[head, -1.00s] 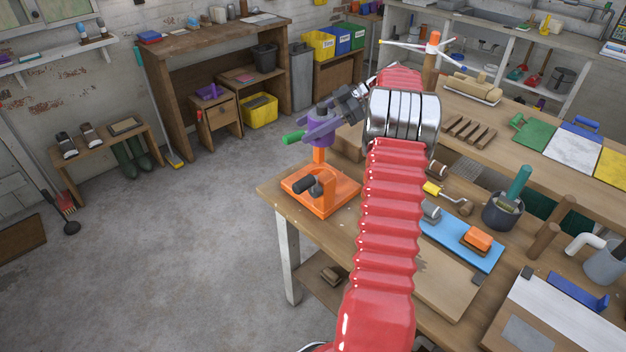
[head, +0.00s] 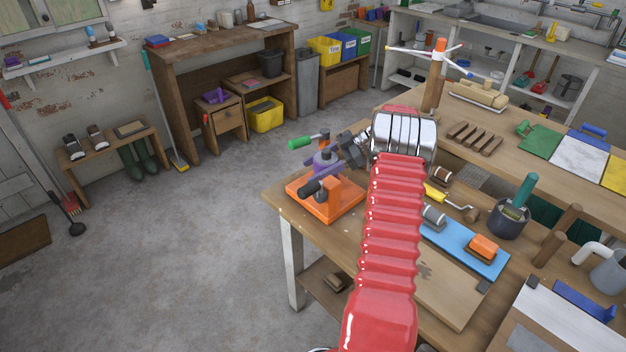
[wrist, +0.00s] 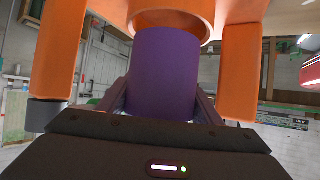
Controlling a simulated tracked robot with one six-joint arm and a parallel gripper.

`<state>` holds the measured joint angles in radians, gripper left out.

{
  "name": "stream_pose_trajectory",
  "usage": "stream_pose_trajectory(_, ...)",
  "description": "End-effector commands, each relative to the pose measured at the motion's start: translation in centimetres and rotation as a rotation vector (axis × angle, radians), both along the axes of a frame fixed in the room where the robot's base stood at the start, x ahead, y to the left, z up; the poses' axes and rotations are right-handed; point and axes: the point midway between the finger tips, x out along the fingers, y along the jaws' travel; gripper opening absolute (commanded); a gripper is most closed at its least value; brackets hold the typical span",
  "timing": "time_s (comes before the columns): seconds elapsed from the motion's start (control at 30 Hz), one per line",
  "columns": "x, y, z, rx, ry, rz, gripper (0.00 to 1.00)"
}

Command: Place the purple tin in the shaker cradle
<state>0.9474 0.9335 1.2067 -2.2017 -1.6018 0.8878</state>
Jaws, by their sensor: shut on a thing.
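The purple tin (head: 322,160) is between the fingers of my gripper (head: 333,170), at the orange shaker cradle (head: 340,203) on the near-left table corner. In the wrist view the tin (wrist: 165,75) fills the middle, with the fingers (wrist: 165,105) on both sides of it. The tin's far end meets the opening of the cradle's orange ring (wrist: 170,18); orange posts stand left and right. I cannot tell how deep the tin sits in the ring or whether it touches it. A green-ended handle (head: 299,143) shows beyond the tin, and a black knob (head: 312,188) in front.
The floor (head: 180,260) to the left is clear.

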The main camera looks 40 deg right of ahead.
Motion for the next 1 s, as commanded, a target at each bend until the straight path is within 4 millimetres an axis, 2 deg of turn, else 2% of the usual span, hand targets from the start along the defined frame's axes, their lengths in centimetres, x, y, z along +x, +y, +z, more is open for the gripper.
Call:
stream_pose_trajectory(0.13,0.0,0.0,-0.1,0.001,-0.001,0.000,0.26)
stream_pose_trajectory(0.27,0.0,0.0,-1.5,0.001,0.000,0.000,0.26)
stream_pose_trajectory(0.5,-0.1,0.1,-4.2,0.002,0.006,0.001,0.00)
stream_pose_trajectory(0.7,-0.1,0.2,-4.4,0.003,0.011,0.001,0.00)
stream_pose_trajectory(0.73,-0.2,0.2,-4.5,0.003,0.013,0.001,0.61)
stream_pose_trajectory(1.0,-0.1,0.1,-4.1,0.002,0.005,0.001,0.78)
